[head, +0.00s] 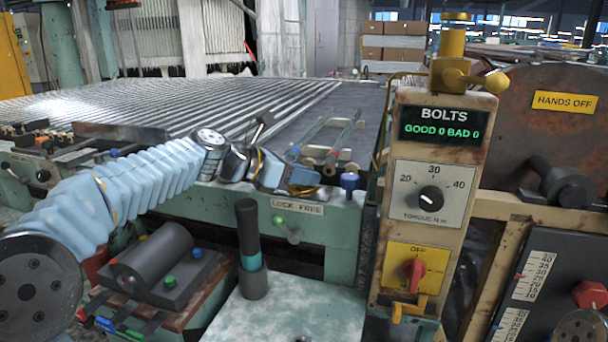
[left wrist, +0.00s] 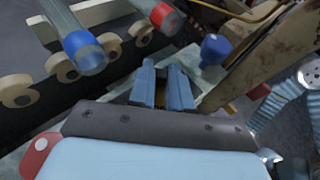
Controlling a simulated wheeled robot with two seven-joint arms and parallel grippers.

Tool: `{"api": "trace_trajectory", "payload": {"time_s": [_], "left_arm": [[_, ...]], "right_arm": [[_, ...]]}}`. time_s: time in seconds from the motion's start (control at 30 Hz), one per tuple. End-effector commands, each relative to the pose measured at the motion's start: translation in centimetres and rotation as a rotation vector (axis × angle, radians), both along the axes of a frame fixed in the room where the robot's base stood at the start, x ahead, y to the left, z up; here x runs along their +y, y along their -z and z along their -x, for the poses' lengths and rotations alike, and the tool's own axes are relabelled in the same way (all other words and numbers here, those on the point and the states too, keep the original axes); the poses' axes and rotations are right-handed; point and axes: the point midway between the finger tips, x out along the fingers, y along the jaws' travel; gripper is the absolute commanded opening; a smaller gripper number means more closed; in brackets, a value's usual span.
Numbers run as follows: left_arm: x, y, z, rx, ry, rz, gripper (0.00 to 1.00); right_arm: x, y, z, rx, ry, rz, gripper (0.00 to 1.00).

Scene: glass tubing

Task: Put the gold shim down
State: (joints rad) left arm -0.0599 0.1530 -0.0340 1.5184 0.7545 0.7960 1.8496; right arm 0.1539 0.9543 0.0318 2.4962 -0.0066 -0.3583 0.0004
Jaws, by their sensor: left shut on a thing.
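My left gripper (head: 303,178) is at the front edge of the green machine bed, just above the "LOCK FREE" label. In the left wrist view its two blue fingers (left wrist: 162,84) are close together with a narrow gap. The gripper is shut on the gold shim, which is mostly hidden by the fingers and hard to make out in both views. I cannot tell whether the shim touches the surface below. My right gripper is not in view.
A blue knob (head: 349,182) stands just right of my left gripper. Glass tubes with blue and red ends (left wrist: 84,52) lie on rollers (left wrist: 66,70) close by. The bolts panel post (head: 431,200) rises to the right. A dark-handled lever (head: 249,232) stands in front.

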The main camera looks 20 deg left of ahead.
Motion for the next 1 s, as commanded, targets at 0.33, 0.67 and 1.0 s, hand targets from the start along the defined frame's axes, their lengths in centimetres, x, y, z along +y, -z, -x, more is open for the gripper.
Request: {"api": "trace_trajectory", "payload": {"time_s": [0.33,0.67,1.0], "left_arm": [[0.0,0.3,0.0,0.0,0.0,0.0,0.23],[0.0,0.1,0.0,0.0,0.0,0.0,0.29],[3.8,-2.2,3.5,-0.002,-0.004,0.001,0.29]], "right_arm": [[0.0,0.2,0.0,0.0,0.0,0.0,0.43],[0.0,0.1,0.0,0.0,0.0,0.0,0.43],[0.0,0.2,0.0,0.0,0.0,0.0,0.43]]}}
